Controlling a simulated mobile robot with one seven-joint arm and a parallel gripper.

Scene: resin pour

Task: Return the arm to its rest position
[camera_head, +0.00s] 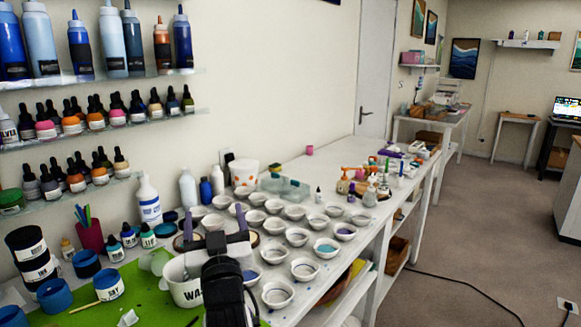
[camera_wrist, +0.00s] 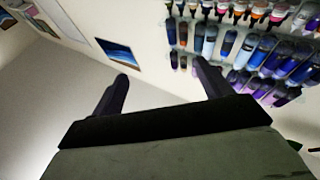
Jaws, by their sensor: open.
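My gripper (camera_head: 214,216) is raised over the left part of the white workbench (camera_head: 385,205), with its two dark fingers pointing up and apart. My dark wrist covers part of a white tub (camera_head: 183,288) with lettering that starts "WA". I cannot tell the distance between my wrist and this tub.
Several small white bowls (camera_head: 277,294) stand close together on the bench around my gripper in the picture. A green mat (camera_head: 145,300) lies at the left with paint jars (camera_head: 109,285). Bottle shelves (camera_head: 110,80) line the wall. The floor (camera_head: 470,250) at right is mostly clear, with a cable.

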